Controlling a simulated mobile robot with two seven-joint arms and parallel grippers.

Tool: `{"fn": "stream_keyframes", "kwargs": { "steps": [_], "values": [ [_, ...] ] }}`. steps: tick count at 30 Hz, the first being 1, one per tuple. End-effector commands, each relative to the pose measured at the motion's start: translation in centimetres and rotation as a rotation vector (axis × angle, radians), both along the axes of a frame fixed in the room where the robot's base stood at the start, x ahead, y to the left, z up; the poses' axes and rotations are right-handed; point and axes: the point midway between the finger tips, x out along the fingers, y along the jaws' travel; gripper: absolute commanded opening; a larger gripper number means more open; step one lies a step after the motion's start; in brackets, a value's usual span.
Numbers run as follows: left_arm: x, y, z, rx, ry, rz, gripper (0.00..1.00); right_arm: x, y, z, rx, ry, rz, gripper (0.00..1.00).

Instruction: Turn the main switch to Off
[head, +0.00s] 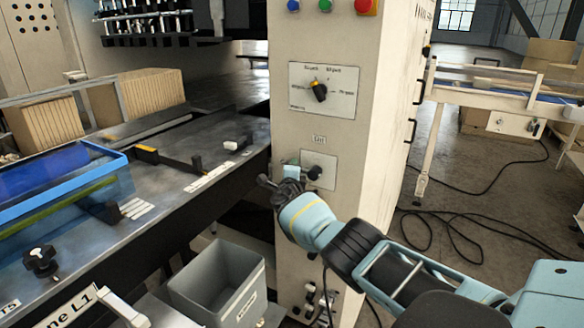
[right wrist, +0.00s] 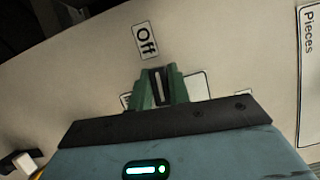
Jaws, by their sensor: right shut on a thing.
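The pale control cabinet (head: 290,120) stands in the middle of the head view. A small light plate on it carries a dark switch knob (head: 316,172), under a small label. In the right wrist view an "Off" label (right wrist: 146,40) is just above the dark knob (right wrist: 158,82), which has a pale line and sits between my teal fingers. My right gripper (right wrist: 157,92) is shut on this knob; it also shows in the head view at the plate's left side (head: 293,174). The knob's lower part is hidden. My left gripper is out of view.
A grey bin (head: 218,278) stands below left. A machine table (head: 190,160) fills the left. Cables lie on the floor at right.

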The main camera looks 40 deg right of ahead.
Motion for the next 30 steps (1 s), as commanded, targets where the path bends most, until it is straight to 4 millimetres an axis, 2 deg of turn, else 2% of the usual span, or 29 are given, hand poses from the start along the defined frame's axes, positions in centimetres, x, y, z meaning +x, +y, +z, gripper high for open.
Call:
{"fn": "stream_keyframes", "kwargs": {
  "steps": [12, 27, 28, 30],
  "values": [
    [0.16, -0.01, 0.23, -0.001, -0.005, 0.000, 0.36, 0.10, -0.09, -0.34, -0.040, 0.087, 0.000, 0.00],
    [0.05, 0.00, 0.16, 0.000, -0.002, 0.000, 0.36, 0.05, -0.11, -0.57, -0.047, 0.101, 0.000, 0.00],
    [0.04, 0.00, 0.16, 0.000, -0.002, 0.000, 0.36, 0.05, -0.11, -0.58, -0.047, 0.101, 0.000, 0.20],
    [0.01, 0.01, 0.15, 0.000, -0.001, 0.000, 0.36, 0.04, -0.10, -0.60, -0.046, 0.101, 0.001, 0.29]
  ]
}}
